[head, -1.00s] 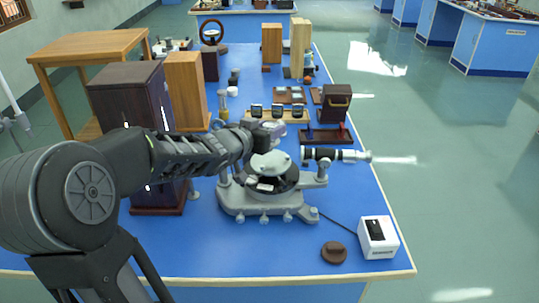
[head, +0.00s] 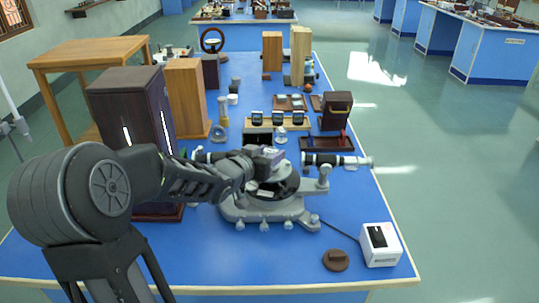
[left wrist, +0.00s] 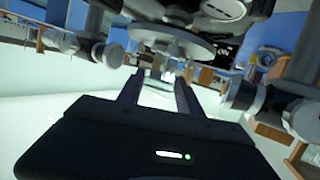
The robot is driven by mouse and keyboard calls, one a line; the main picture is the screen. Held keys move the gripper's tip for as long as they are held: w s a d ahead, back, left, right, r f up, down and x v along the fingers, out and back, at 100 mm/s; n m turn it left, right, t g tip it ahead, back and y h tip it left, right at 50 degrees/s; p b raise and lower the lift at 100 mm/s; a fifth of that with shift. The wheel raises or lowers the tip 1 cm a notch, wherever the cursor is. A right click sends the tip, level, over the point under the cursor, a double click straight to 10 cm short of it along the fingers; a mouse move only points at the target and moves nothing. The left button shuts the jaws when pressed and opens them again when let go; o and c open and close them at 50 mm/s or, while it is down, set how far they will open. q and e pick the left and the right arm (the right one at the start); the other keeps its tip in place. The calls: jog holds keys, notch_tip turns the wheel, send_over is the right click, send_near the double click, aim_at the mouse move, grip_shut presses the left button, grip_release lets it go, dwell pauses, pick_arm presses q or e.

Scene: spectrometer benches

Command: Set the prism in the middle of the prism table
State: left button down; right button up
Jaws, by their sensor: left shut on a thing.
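My left gripper (head: 268,158) is over the middle of the spectrometer (head: 252,211) in the head view and hides most of its prism table. In the left wrist view the two dark fingers of the gripper (left wrist: 157,82) are shut on a small clear prism (left wrist: 156,92). The round grey prism table (left wrist: 190,46) shows just beyond the fingertips in that view. I cannot tell whether the prism touches it. My right gripper is not in view.
The telescope (head: 335,160) sticks out to the right of the spectrometer. A tall dark cabinet (head: 125,105) stands to the left, close to my arm. A white box (head: 380,244) and a brown round lid (head: 336,260) lie at the front right.

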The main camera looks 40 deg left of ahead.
pick_arm(q)
jog(key=shift+f, duration=0.1)
jog(key=c, duration=0.8)
grip_release()
jog(key=shift+r, duration=0.25)
jog(key=shift+s, duration=0.3)
jog(key=p+v, duration=0.2)
jog(key=v, duration=0.9)
jog(key=shift+s, duration=0.2)
